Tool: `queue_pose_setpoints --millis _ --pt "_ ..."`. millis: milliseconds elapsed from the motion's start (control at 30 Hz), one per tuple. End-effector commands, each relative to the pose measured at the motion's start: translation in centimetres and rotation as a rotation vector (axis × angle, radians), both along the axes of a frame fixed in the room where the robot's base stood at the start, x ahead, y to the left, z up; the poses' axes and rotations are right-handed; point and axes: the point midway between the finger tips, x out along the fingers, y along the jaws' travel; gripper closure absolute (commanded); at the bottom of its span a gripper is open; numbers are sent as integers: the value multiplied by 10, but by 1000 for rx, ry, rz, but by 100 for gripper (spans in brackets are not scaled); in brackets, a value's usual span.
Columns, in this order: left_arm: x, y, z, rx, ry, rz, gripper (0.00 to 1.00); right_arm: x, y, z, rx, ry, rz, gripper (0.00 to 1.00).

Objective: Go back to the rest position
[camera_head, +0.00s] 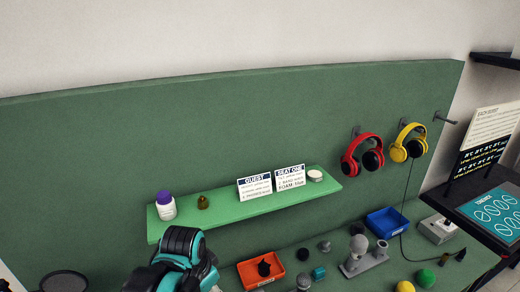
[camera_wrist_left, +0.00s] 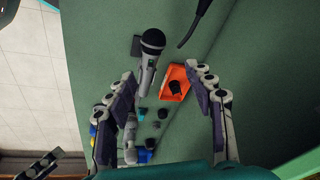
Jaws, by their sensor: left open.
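My left gripper (camera_wrist_left: 160,80) is open in the left wrist view, its two jointed fingers spread wide with nothing between the tips. It is over the green bench (camera_wrist_left: 95,60), with an orange tray (camera_wrist_left: 170,90) holding a dark piece beyond the fingers. A black-and-teal part of my arm (camera_head: 180,250) rises at the bottom of the head view, in front of the shelf's left part; no fingers show there.
A green shelf (camera_head: 225,213) bears a purple-capped bottle (camera_head: 165,208) and two cards. Red headphones (camera_head: 350,165) and yellow headphones (camera_head: 399,150) hang on the board. An orange tray, a blue tray (camera_head: 387,222) and small pieces lie below. A microphone (camera_wrist_left: 151,45) is ahead of the fingers.

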Motion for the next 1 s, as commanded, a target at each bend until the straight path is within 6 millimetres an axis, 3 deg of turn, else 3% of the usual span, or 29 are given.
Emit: queue_pose_setpoints --millis 33,200,467,533,700,1000 --pt "-13 9 0 -23 -48 91 47 0 0 0 0 0 0 40" --pt "-38 30 -4 -121 -201 369 47 0 0 0 0 0 0 40" --pt "-60 48 -15 -255 -356 643 47 0 0 0 0 0 0 40" --pt "-58 47 -33 -255 -354 640 47 0 0 -19 0 0 0 40" --pt "-58 47 -52 -253 -353 637 47 0 0 -39 0 0 0 40" --pt "-58 47 -55 -253 -351 636 47 0 0 -42 0 0 0 40"
